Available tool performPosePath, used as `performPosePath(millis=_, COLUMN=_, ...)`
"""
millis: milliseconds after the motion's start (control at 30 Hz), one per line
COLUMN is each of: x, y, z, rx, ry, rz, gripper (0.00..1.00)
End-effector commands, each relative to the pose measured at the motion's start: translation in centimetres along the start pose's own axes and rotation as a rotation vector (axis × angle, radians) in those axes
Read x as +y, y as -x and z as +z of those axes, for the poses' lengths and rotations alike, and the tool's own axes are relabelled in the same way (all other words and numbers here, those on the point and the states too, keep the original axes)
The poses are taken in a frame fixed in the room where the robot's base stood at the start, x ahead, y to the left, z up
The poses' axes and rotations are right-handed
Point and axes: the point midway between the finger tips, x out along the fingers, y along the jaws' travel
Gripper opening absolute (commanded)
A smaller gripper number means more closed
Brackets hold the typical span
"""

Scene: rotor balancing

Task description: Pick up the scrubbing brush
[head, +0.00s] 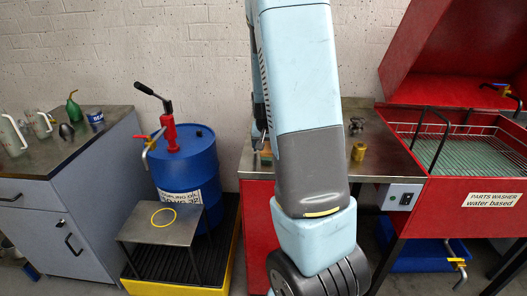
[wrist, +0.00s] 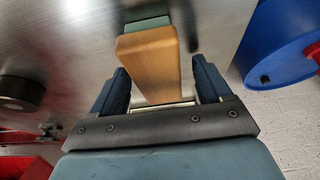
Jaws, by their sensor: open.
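The scrubbing brush (wrist: 150,62) has a tan wooden body, with a green part showing at its far end in the wrist view. It rests on the metal bench top. My gripper (wrist: 161,70) is open, with one dark blue finger on each side of the wooden body. Thin gaps seem to show between fingers and wood; I cannot tell whether either finger touches.
A red parts washer (head: 455,205) with a raised lid and wire basket stands right of the metal bench (head: 385,160). A brass-coloured can (head: 358,152) and a dark metal part (head: 356,126) sit on the bench. A blue drum (head: 187,180) with a pump stands to the left.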

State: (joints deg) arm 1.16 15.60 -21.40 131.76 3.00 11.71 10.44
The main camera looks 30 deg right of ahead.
Motion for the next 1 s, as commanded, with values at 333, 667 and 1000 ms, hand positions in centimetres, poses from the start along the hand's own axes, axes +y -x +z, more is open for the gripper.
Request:
performPosePath(millis=333, x=0.04, y=-0.26, z=0.13, rx=-0.001, ry=0.000, rz=0.001, gripper=0.78)
performPosePath(millis=667, x=0.02, y=-0.23, z=0.12, rx=0.000, ry=0.000, rz=0.000, gripper=0.46)
performPosePath(millis=1000, x=0.00, y=-0.21, z=0.10, rx=0.000, ry=0.000, rz=0.000, gripper=0.14)
